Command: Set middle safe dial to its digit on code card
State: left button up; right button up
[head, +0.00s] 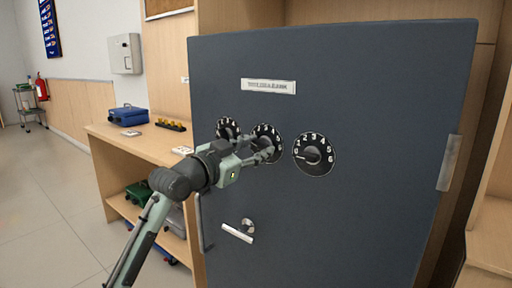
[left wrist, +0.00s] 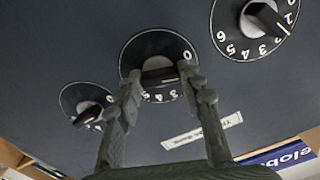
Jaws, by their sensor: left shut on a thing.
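The dark grey safe door (head: 340,215) carries three black dials in a row with white digits. My left gripper (head: 262,150) is at the middle dial (head: 267,131) and covers part of its face. In the left wrist view, the two fingers sit on either side of the middle dial's knob (left wrist: 158,64), shut on it. The left dial (head: 228,128) is partly covered. A small white card (head: 182,150) lies on the counter, too small to read.
A white label (head: 268,86) is above the dials; a door handle (head: 238,233) is below. The wooden counter (head: 150,147) at left holds a blue box (head: 128,116), a dark rack (head: 171,125) and another card (head: 138,133). Open floor lies at far left.

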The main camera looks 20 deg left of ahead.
pick_arm(q)
jog(key=shift+m, duration=1)
pick_arm(e)
jog(key=shift+f, duration=0.75)
jog(key=shift+a, duration=0.1)
pick_arm(q)
jog(key=o, duration=1)
jog(key=shift+o, duration=0.8)
pick_arm(e)
jog(key=shift+s+f, duration=0.15)
jog(key=shift+s, duration=0.15)
jog(key=shift+s, duration=0.1)
pick_arm(q)
jog(key=v, duration=1.2)
pick_arm(e)
jog(key=shift+w, duration=0.2)
